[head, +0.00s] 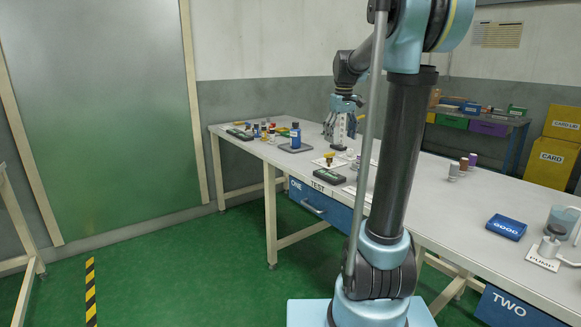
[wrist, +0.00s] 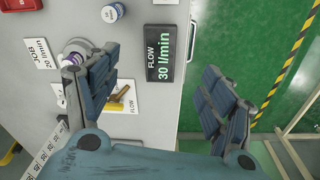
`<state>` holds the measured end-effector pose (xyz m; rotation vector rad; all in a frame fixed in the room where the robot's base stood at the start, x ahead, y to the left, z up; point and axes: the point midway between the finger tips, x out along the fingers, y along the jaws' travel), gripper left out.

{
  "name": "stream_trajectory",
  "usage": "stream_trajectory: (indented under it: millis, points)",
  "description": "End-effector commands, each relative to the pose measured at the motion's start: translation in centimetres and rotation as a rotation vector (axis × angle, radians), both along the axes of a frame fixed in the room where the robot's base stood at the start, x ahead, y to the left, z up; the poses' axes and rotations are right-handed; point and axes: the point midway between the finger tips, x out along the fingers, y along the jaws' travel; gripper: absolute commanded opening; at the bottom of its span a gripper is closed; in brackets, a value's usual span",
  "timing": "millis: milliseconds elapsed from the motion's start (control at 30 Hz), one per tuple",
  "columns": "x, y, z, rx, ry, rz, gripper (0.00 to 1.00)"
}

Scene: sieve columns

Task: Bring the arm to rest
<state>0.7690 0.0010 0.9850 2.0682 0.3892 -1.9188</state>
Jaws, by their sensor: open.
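My gripper (head: 345,122) is at the end of my arm, above the far part of the long white table (head: 440,200) in the head view. In the wrist view my gripper (wrist: 158,95) has its two dark blue fingers spread wide, with nothing between the tips. Below it lie a black sign reading FLOW 30 l/min (wrist: 167,53) and a yellow-handled valve (wrist: 118,92) on a white card. The left finger partly hides the valve area and a round metal and purple thing (wrist: 76,52).
A blue bottle (head: 295,136) on a grey plate and several small bottles stand at the table's far left. A blue GOOD box (head: 506,227) and a pump (head: 548,247) are at the right. The wrist view shows a JOB 20 l/min card (wrist: 40,47). Green floor is clear at left.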

Motion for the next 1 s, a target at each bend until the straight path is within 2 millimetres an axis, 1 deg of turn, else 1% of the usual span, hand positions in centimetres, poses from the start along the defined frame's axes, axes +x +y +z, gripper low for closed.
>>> stream_trajectory:
  millis: [33, 100, 267, 300, 467, 600, 767, 1000]
  points:
    - [-1.8, 0.0, -0.3, 0.001, -0.005, -0.013, 0.75]
    - [-3.9, 0.0, -0.8, 0.002, -0.012, -0.035, 0.75]
    - [-8.7, 0.0, -2.4, 0.006, -0.026, -0.082, 0.75]
    - [-9.9, 0.0, -2.8, 0.008, -0.030, -0.094, 0.75]
    - [-14.6, -0.1, -5.0, 0.014, -0.046, -0.140, 0.75]
    - [-18.5, -0.1, -7.3, 0.019, -0.058, -0.183, 0.75]
    - [-22.7, -0.1, -10.4, 0.025, -0.074, -0.230, 0.75]
    - [-28.6, -0.1, -15.8, 0.036, -0.096, -0.300, 0.75]
